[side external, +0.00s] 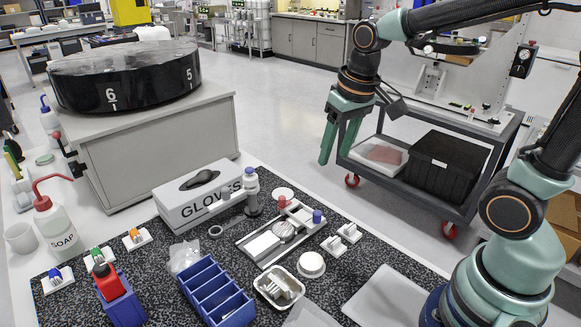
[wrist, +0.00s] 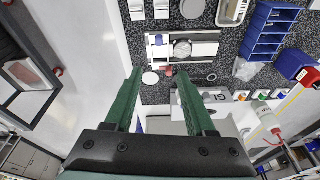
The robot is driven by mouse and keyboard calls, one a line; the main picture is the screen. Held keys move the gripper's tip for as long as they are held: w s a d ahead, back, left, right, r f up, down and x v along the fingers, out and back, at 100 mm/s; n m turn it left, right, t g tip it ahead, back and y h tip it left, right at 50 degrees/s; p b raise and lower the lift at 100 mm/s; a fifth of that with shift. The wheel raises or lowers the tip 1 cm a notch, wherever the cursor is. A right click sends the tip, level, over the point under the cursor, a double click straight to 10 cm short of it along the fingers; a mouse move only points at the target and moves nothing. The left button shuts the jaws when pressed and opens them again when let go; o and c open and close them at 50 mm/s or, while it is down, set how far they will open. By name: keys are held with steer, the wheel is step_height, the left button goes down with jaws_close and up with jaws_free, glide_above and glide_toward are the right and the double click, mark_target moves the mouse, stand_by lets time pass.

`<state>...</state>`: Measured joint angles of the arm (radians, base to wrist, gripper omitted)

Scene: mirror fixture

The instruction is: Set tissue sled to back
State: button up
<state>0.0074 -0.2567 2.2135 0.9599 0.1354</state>
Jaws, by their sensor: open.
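The mirror fixture (side external: 247,240) is a shallow pale tray on the speckled mat, with a round silver mirror (side external: 284,231) in it. A flat white block (side external: 262,246), which looks like the tissue sled, lies beside the mirror, toward the tray's lower left. A red knob (side external: 282,202) and a blue knob (side external: 317,216) stand at the tray's far end. The wrist view also shows the mirror (wrist: 182,48), blue knob (wrist: 158,40) and red knob (wrist: 168,72). My gripper (side external: 335,158) is open and empty, raised well above the mat and apart from the fixture.
A GLOVES box (side external: 190,205) and a capped bottle (side external: 251,192) stand behind the fixture. A blue divided bin (side external: 215,292), a small white tray (side external: 278,290) and a round white lid (side external: 311,265) lie in front. A grey cart (side external: 440,215) stands at right. The air around my gripper is clear.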

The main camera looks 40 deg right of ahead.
mark_target(318, 212)
steer(key=w+f+g, duration=0.1)
steer(key=f, duration=0.5)
steer(key=w+f+m, duration=0.1)
steer(key=f, duration=0.5)
steer(key=w+f+g, duration=0.1)
steer(key=f, duration=0.5)
steer(key=shift+w+d+g, duration=0.15)
steer(key=shift+w+g, duration=0.15)
steer(key=shift+w, duration=0.1)
jaws_close()
stand_by(0.7)
